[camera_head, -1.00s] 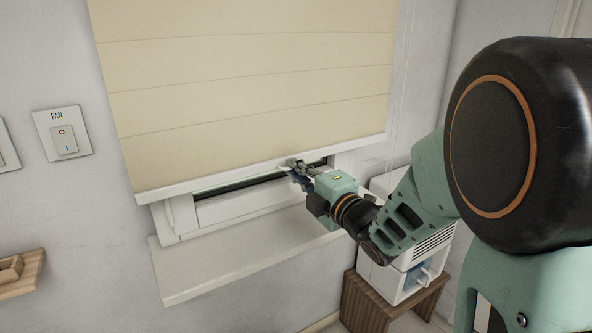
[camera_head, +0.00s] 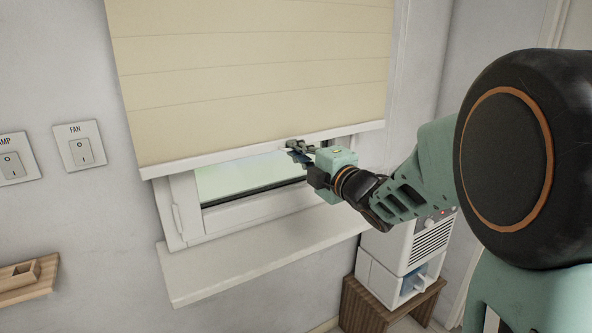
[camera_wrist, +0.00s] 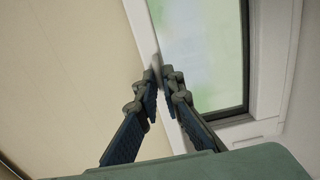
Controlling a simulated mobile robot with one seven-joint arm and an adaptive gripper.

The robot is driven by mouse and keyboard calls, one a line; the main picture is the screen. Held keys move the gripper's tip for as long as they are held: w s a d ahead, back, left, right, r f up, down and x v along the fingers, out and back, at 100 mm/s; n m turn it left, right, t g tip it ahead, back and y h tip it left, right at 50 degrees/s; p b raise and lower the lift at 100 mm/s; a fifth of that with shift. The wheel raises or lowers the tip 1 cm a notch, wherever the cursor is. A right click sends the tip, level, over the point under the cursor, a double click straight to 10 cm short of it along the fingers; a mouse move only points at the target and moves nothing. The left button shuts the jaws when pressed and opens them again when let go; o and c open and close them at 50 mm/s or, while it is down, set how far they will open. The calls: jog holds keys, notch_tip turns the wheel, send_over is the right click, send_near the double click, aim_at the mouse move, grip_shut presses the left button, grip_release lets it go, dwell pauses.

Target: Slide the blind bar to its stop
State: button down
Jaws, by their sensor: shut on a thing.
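The cream blind (camera_head: 250,75) hangs over the window, with the white blind bar (camera_head: 210,158) along its lower edge. The blind is on the left there and the glass (camera_wrist: 205,50) on the right. The exact contact is partly hidden by the fingertips.
A white sill (camera_head: 255,255) juts out below the window. A white appliance (camera_head: 405,265) stands on a wooden stand (camera_head: 385,305) at the lower right. FAN (camera_head: 80,147) and other (camera_head: 14,160) switches and a small wooden shelf (camera_head: 28,280) are on the left wall.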

notch_tip(320, 180, up, 31)
jog(key=p, duration=1.6)
jog(key=shift+f, duration=0.15)
jog(key=c, duration=2.1)
grip_release()
jog(key=shift+f, duration=0.1)
jog(key=shift+f, duration=0.1)
notch_tip(320, 180, down, 31)
jog(key=b, duration=1.6)
jog(key=shift+b, duration=0.4)
jog(key=shift+s+d, duration=0.1)
jog(key=shift+d, duration=0.05)
